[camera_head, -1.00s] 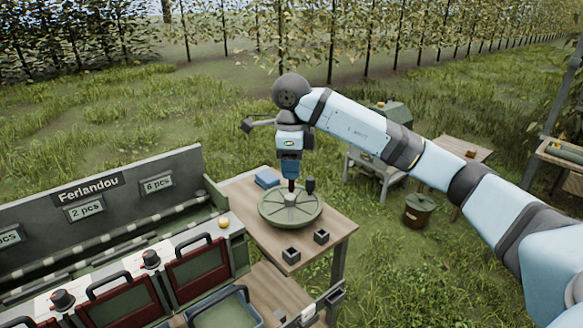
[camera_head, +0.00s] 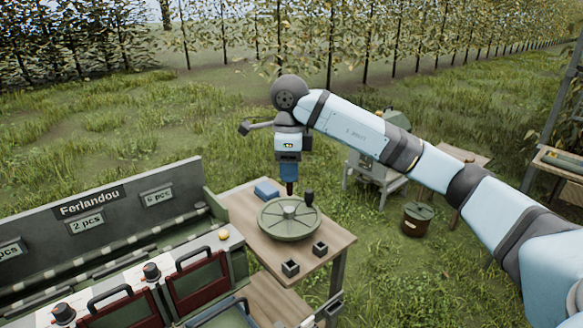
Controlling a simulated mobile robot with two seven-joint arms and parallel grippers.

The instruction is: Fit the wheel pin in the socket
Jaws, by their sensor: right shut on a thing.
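My right gripper (camera_head: 290,187) comes down from above over the middle of the green spoked wheel (camera_head: 275,232). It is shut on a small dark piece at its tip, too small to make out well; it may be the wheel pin. The tip appears slightly above the hub, but I cannot tell the exact gap. The wheel lies flat on the wooden table (camera_head: 335,241) and has a dark upright knob (camera_head: 309,196) on its far right rim. I cannot make out the socket for sure. My left gripper is not in view.
A blue block (camera_head: 266,189) lies behind the wheel. Two dark square holders (camera_head: 290,267) stand at the table's front. A grey crate rack (camera_head: 120,222) marked Ferlandou borders the table on the left. A brown bucket (camera_head: 417,219) stands on the grass to the right.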

